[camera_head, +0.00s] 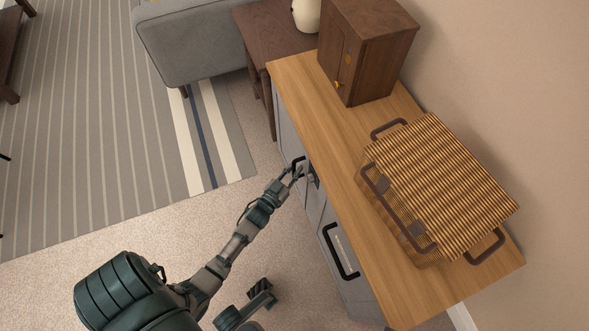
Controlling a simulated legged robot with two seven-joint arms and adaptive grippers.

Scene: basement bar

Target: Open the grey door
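The grey door (290,140) is on the front of a grey cabinet with a wooden top, seen steeply from above. It looks shut. A dark handle (299,160) sits near its upper edge. My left gripper (294,171) reaches up from the lower left to this handle. Its fingers look apart, at or just in front of the handle; I cannot tell whether they touch it. My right gripper (262,292) appears low at the bottom, away from the cabinet, and its finger state is unclear.
A second grey front with a black handle (339,251) is nearer on the cabinet. A wicker basket (440,185) and a brown wooden box (366,50) stand on the wooden top (345,185). A side table (268,35) and grey sofa (190,45) are beyond. Carpet (130,225) left of the cabinet is clear.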

